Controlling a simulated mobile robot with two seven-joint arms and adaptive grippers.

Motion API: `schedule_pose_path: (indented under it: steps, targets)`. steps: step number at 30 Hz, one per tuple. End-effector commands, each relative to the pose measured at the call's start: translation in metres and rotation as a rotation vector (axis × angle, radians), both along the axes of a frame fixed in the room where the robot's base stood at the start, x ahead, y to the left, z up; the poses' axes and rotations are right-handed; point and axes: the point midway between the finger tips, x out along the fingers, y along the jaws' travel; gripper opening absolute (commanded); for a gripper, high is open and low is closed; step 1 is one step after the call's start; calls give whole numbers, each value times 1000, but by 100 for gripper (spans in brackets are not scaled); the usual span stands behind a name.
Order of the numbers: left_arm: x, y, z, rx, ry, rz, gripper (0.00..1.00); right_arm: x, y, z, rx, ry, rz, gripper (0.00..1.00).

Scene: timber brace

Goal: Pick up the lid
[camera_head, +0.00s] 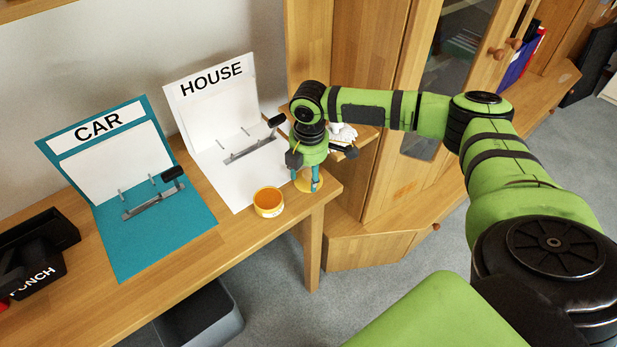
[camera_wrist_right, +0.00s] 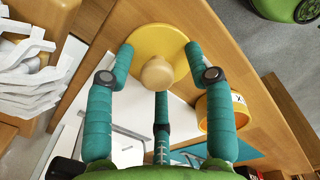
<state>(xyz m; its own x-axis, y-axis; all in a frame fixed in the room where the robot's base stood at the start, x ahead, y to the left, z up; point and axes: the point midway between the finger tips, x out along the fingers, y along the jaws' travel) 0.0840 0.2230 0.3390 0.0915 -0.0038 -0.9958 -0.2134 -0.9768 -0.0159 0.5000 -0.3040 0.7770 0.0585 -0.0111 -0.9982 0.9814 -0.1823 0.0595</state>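The yellow lid (camera_head: 306,187) lies on the wooden table near its right front corner. In the right wrist view the lid (camera_wrist_right: 150,38) is a flat yellow disc with a round tan knob (camera_wrist_right: 157,74) in its middle. My right gripper (camera_head: 307,180) is directly over the lid, its fingers pointing down. In the wrist view the right gripper's teal fingers (camera_wrist_right: 160,68) are spread around the knob, with gaps on all sides. The round yellow-orange container (camera_head: 268,203) stands open just left of the lid; it also shows in the wrist view (camera_wrist_right: 214,118). My left gripper is not in view.
A white HOUSE board (camera_head: 205,116) and a teal CAR board (camera_head: 173,239) with metal binder mechanisms stand on the table (camera_head: 92,298). A black punch (camera_head: 38,272) is at far left. White objects (camera_head: 344,132) sit behind the gripper. A wooden cabinet (camera_head: 372,190) stands right.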

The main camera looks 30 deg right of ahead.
Motion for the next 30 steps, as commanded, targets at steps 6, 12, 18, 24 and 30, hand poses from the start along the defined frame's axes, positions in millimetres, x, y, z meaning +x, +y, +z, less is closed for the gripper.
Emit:
schedule_pose_path:
  steps: [6,12,18,24,30]
  targets:
    - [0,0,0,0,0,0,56,0,0,0,0,1,0,7]
    - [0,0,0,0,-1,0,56,0,0,0,0,1,0,7]
    - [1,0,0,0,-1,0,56,0,0,5,0,1,0,7]
    - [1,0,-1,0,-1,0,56,1,0,31,1,-3,0,7]
    - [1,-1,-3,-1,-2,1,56,-17,-31,60,-2,-1,-6,7]
